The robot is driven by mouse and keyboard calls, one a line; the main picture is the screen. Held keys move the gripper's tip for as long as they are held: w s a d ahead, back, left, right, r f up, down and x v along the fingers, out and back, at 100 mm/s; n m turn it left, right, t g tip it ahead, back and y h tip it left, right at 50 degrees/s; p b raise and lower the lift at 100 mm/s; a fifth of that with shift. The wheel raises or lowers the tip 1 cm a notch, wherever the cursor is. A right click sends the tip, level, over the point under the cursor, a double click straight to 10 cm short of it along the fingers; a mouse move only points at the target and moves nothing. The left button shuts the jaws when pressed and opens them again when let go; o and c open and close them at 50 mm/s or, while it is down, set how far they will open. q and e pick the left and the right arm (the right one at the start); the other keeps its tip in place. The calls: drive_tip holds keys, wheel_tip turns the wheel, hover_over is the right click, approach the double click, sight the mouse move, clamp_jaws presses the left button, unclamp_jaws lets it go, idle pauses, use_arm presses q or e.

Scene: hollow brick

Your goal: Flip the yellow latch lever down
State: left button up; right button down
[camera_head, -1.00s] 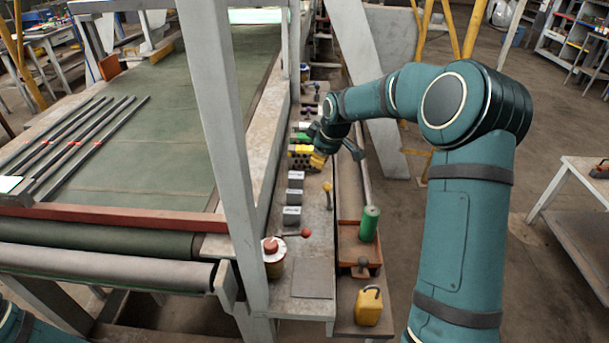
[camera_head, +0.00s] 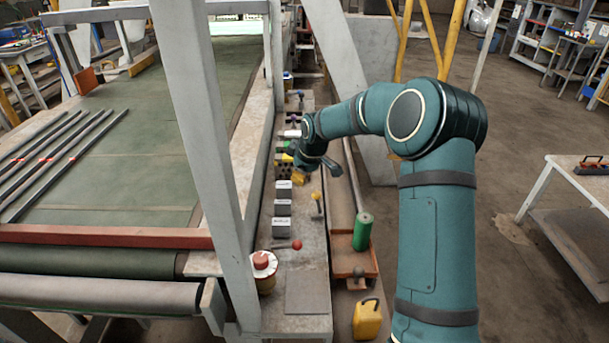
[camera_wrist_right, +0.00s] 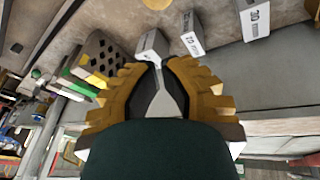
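A short lever with a yellow knob (camera_head: 316,196) stands on the narrow bench; I take it for the yellow latch lever. A yellow round part (camera_wrist_right: 156,4), cut off at the top edge of the right wrist view, may be its knob. My right gripper (camera_head: 299,178) is just beyond this lever and to its left, apart from it, near the grey blocks. My left gripper is out of view.
More labelled grey blocks (camera_head: 283,207) line the bench, with a holed yellow-and-black block (camera_wrist_right: 97,58) beside them. Nearer are a red-knobbed lever (camera_head: 296,244), a green cylinder (camera_head: 362,232) and a yellow can (camera_head: 367,319). A grey post (camera_head: 205,150) stands left.

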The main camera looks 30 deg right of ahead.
sight(319, 204)
drive_tip(key=x, duration=0.7)
drive_tip(key=shift+f, duration=0.2)
drive_tip(key=s, duration=0.1)
drive_tip(key=d+r, duration=0.1)
drive_tip(key=s, duration=0.1)
drive_tip(key=shift+s+d+r, duration=0.25)
drive_tip(key=shift+s+d, duration=0.05)
drive_tip(key=shift+s+d+r, duration=0.1)
drive_tip(key=shift+s+d, duration=0.05)
drive_tip(key=shift+s, duration=0.15)
drive_tip(key=shift+d, duration=0.1)
